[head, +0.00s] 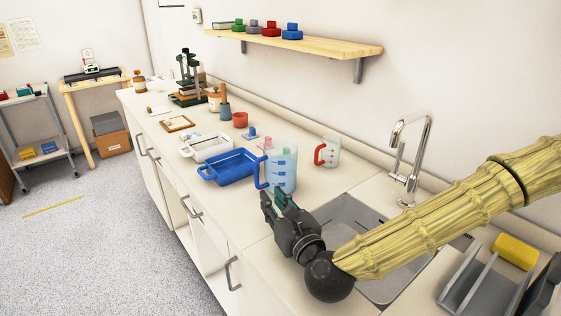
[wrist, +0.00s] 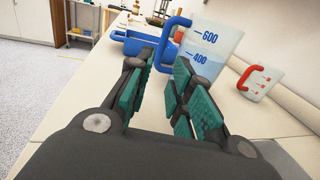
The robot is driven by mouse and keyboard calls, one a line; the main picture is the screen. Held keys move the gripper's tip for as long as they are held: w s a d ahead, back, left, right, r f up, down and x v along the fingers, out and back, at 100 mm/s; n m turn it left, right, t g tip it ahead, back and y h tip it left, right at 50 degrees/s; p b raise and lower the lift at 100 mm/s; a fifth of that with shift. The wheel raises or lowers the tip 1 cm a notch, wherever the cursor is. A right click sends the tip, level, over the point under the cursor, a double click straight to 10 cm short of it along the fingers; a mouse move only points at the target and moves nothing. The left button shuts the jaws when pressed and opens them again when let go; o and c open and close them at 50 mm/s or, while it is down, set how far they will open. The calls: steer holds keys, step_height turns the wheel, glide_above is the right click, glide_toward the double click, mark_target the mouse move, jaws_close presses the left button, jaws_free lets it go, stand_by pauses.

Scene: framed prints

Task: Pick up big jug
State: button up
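The big jug (head: 283,172) is clear with blue markings and a blue handle, and stands upright on the counter left of the sink. In the wrist view the big jug (wrist: 211,52) is just beyond my fingers, its blue handle ahead of the gap between them. My gripper (head: 275,199) is open and empty, close in front of the jug and apart from it. In the wrist view my gripper (wrist: 158,88) shows both green-padded fingers spread. The jug's lower part is partly hidden by my right finger there.
A smaller jug with a red handle (head: 328,151) stands behind, to the right. A blue tray (head: 230,167) and a white tray (head: 207,147) lie left of the big jug. The sink (head: 352,222) and faucet (head: 405,165) are at right. A shelf (head: 300,42) hangs above.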

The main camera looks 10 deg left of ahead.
mark_target(258, 177)
steer(key=x, duration=0.5)
steer(key=shift+w+a+r, duration=0.15)
steer(key=shift+w+a, duration=0.05)
steer(key=shift+a, duration=0.05)
steer(key=shift+r+p+x, duration=0.1)
steer(key=shift+p+x, duration=0.05)
steer(key=shift+x, duration=1.15)
steer(key=shift+r+p+x, duration=0.15)
steer(key=shift+x, duration=1.15)
steer(key=shift+w+d, duration=0.1)
steer(key=shift+d, duration=0.05)
steer(key=shift+c, duration=0.3)
jaws_close()
